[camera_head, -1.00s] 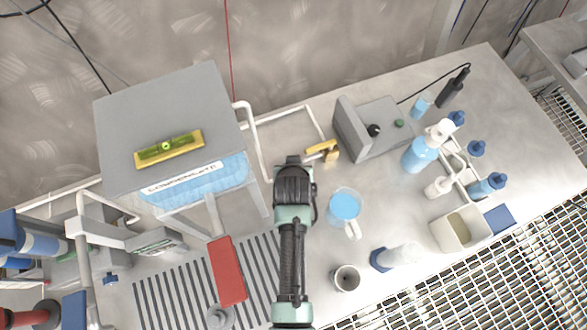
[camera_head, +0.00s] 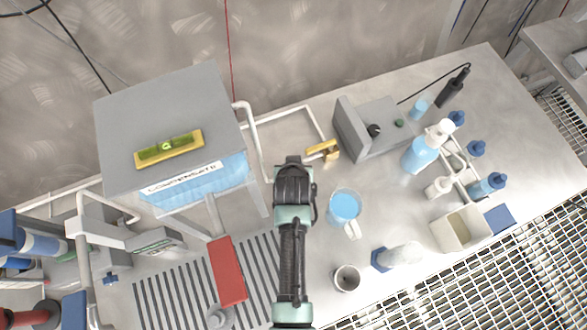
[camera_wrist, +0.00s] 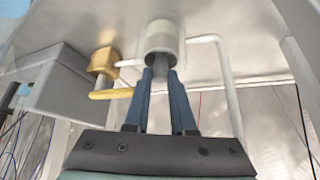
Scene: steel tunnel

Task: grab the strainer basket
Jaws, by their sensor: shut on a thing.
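In the wrist view, a pale cylindrical housing (camera_wrist: 162,38) sits on a white pipe. A small grey piece (camera_wrist: 162,68), which looks like the strainer basket, shows at its open end. My gripper (camera_wrist: 161,76) has its two dark blue fingers closed on this grey piece, close against the housing. The basket's inner part is hidden in the housing. In the head view, my wrist and arm cover the fingers, the housing and the basket.
A brass valve with a yellow handle (camera_head: 322,151) is on the pipe beside my gripper. A grey control box (camera_head: 378,128) stands behind it. A tank (camera_head: 165,125) and a red-handled tool (camera_head: 228,270) are left.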

